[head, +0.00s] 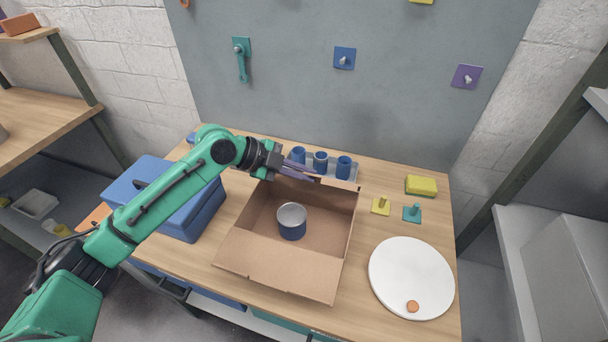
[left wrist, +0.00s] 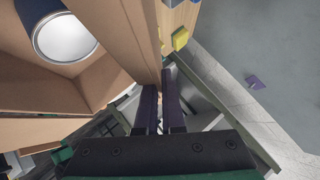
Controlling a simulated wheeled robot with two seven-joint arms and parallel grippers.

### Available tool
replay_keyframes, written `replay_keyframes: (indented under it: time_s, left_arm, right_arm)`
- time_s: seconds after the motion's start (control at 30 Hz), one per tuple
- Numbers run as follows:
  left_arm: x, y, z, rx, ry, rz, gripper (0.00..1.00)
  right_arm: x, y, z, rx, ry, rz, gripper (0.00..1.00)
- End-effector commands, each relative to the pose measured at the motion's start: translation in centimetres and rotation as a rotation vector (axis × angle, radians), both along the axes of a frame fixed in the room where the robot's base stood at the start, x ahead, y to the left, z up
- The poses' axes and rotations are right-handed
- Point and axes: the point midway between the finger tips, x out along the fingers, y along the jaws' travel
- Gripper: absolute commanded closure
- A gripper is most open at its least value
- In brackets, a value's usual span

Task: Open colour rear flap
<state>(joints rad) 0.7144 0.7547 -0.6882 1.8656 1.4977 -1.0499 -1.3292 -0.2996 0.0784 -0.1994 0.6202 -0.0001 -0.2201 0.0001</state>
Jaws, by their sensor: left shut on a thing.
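An open brown cardboard box (head: 262,215) stands in the middle of the wooden table. Its front flap (head: 280,268) lies folded outward toward me. A dark blue can with a pale top (head: 291,222) stands inside; it also shows in the left wrist view (left wrist: 65,38). My left gripper (head: 303,173) is at the box's rear edge, its purple fingers partly hiding it. In the left wrist view the fingers (left wrist: 160,88) are closed on the thin cardboard of the rear flap (left wrist: 150,45). The flap's exact angle is hard to tell. My right gripper is out of view.
Blue cups (head: 320,162) stand in a row close behind the box. A blue case (head: 170,200) is to its left. At right are a white disc (head: 410,280), small yellow (head: 380,207) and teal (head: 412,214) pieces and a yellow block (head: 421,186). A grey panel rises behind.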

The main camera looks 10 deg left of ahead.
Motion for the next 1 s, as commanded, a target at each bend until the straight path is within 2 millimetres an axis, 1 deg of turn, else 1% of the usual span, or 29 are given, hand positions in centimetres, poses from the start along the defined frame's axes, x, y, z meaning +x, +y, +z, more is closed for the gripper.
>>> replay_keyframes:
  time_s: [0.3, 0.33, 0.37, 0.4, 0.77, 0.87, 0.97, 1.0]
  left_arm:
    - [0.1, 0.0, 0.2, -0.001, -0.005, 0.001, 1.00]
    - [0.1, 0.0, 0.2, -0.001, -0.005, 0.001, 0.91]
    - [0.1, 0.0, 0.2, -0.001, -0.005, 0.001, 0.79]
    - [0.1, 0.0, 0.2, -0.001, -0.005, 0.001, 0.64]
    - [0.0, 0.2, 0.2, 0.000, -0.004, 0.001, 0.64]
    - [-0.3, 1.1, 0.6, 0.000, -0.004, 0.002, 0.64]
    - [-0.8, 2.7, 1.6, 0.003, -0.006, 0.003, 0.64]
    - [-1.1, 3.5, 2.1, 0.001, -0.006, 0.003, 0.64]
  right_arm:
    - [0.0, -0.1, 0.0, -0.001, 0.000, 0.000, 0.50]
    - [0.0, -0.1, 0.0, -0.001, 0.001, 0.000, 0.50]
    - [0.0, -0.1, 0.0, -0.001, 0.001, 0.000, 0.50]
    - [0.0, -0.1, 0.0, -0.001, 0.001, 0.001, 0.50]
    - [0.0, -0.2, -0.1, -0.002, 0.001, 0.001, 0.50]
    - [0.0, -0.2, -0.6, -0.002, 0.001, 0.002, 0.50]
    - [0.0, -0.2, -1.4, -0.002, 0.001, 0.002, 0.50]
    - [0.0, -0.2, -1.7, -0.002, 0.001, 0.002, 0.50]
